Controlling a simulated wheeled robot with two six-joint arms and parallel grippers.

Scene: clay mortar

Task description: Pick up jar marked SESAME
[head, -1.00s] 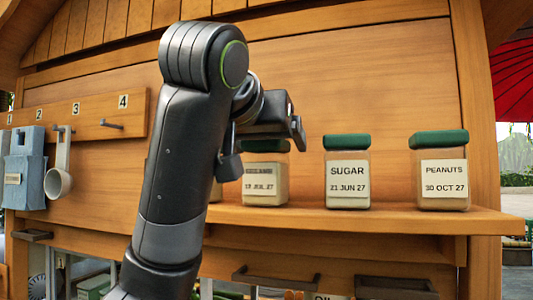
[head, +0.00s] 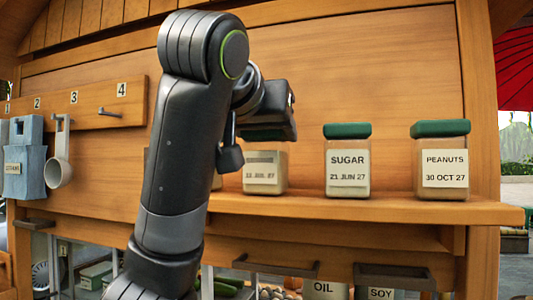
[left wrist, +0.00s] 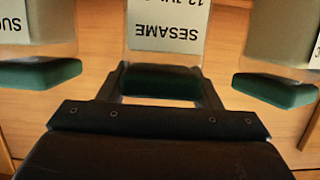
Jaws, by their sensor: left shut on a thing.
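The SESAME jar (head: 265,168) stands on the wooden shelf with a pale label and a green lid. In the head view its name is blurred and its lid is partly covered by my left gripper (head: 270,128). In the left wrist view the jar's label (left wrist: 166,32) reads SESAME upside down. My left gripper (left wrist: 161,84) is shut on the jar's green lid, with one finger on each side. The jar looks upright and still at shelf level. My right gripper is not in view.
The SUGAR jar (head: 348,160) and PEANUTS jar (head: 440,160) stand to the right on the shelf (head: 370,209). Another jar is mostly hidden behind my arm. OIL and SOY containers sit below.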

